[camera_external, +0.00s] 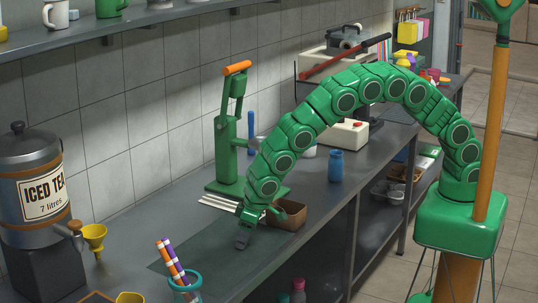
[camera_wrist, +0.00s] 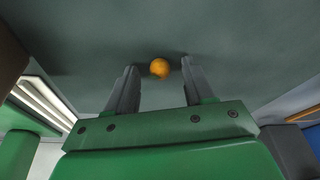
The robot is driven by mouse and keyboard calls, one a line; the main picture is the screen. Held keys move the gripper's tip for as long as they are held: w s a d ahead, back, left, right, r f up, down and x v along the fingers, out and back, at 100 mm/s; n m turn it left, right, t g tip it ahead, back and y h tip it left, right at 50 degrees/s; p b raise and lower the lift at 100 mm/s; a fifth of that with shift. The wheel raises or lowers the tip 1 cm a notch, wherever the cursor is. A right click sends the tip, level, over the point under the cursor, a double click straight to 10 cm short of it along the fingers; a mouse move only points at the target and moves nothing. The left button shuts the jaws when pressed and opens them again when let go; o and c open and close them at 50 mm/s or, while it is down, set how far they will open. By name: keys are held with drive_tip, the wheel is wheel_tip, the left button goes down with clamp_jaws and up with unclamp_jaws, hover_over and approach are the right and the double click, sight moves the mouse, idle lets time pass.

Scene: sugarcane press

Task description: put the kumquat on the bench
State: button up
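The kumquat (camera_wrist: 159,68) is a small round orange fruit. In the wrist view it shows between my fingertips, against a grey-green surface. Bare surface shows between it and each finger. I cannot tell whether it touches the surface. My gripper (camera_wrist: 159,78) is open, its two dark grey fingers apart on either side of the fruit. In the outside view my gripper (camera_external: 243,241) points down, low over the dark mat on the bench (camera_external: 314,192). The kumquat cannot be made out in that view.
A brown open box (camera_external: 288,215) sits right of my gripper. A green press (camera_external: 227,150) stands behind it, beside pale rods (camera_external: 217,203). Left are an iced tea dispenser (camera_external: 35,190), a yellow funnel (camera_external: 95,236) and a jar of striped sticks (camera_external: 185,284). A blue cup (camera_external: 336,166) stands farther back.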

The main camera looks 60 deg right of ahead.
clamp_jaws()
idle(0.3)
wheel_tip(320, 180, up, 3)
drive_tip(key=shift+r, duration=0.2)
drive_tip(key=s+d+r, duration=0.9)
drive_tip(key=s, duration=0.1)
drive_tip(key=shift+d+r, duration=0.3)
drive_tip(key=shift+d, duration=0.05)
